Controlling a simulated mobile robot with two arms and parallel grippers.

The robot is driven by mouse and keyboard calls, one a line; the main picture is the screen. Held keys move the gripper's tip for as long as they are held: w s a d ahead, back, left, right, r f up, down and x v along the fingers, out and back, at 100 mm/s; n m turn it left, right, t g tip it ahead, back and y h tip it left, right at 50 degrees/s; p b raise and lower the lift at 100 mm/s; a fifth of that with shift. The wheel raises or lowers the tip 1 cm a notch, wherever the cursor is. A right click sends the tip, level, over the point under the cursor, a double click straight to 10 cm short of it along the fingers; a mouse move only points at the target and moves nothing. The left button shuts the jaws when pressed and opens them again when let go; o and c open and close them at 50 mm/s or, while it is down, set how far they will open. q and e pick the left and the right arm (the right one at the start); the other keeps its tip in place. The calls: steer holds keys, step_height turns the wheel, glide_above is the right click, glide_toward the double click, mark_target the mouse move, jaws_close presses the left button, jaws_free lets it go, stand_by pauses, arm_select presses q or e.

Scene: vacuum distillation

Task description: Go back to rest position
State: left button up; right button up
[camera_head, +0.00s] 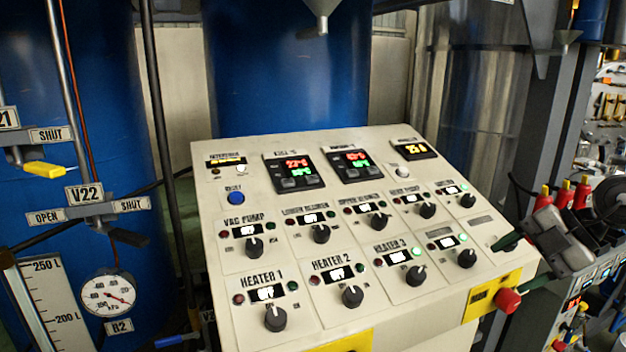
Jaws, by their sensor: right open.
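My right gripper (515,264) comes in from the right edge, beside the lower right corner of the beige control panel (335,222). Its two dark fingers are apart with nothing between them. The lower finger is close to the red mushroom button (508,300) on a yellow plate; I cannot tell whether they touch. The panel carries several black rotary knobs, including the HEATER 1 knob (275,318) and HEATER 3 knob (416,276). My left gripper does not show.
Blue columns (285,75) stand behind the panel. At left are a pressure gauge (108,295), a yellow valve handle (44,169) and a vertical pipe (168,130). A dark steel post (545,130) rises behind my right gripper. A cluttered tool wall (606,105) is farther right.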

steer(key=a+f+m+t+y, duration=0.2)
steer(key=a+t+y, duration=0.7)
steer(key=a, duration=0.9)
steer(key=s+d+f+m+t+h, duration=0.2)
steer(key=d+f+m+t+h, duration=0.1)
steer(key=f+m+h, duration=0.5)
steer(key=s+d+f+m+t+h, duration=0.25)
steer(key=f+m+h, duration=0.45)
steer(key=m, duration=0.4)
steer(key=s+d+f+m+g+h, duration=0.1)
steer(key=s+f+g, duration=0.65)
steer(key=s, duration=0.35)
steer(key=s+d+f+g, duration=0.1)
steer(key=s+f+g, duration=0.7)
steer(key=s, duration=0.4)
steer(key=s+d+f+x, duration=0.1)
steer(key=s+x, duration=0.2)
steer(key=x, duration=1)
steer(key=s+x, duration=0.2)
steer(key=x, duration=1)
steer(key=s+d+f+g, duration=0.1)
steer(key=s+d+f, duration=0.1)
steer(key=s+f, duration=1.4)
step_height(320, 180, down, 2)
steer(key=shift+s+d+f+h+b, duration=0.1)
steer(key=shift+s+d+h+b, duration=0.2)
steer(key=shift+d, duration=0.1)
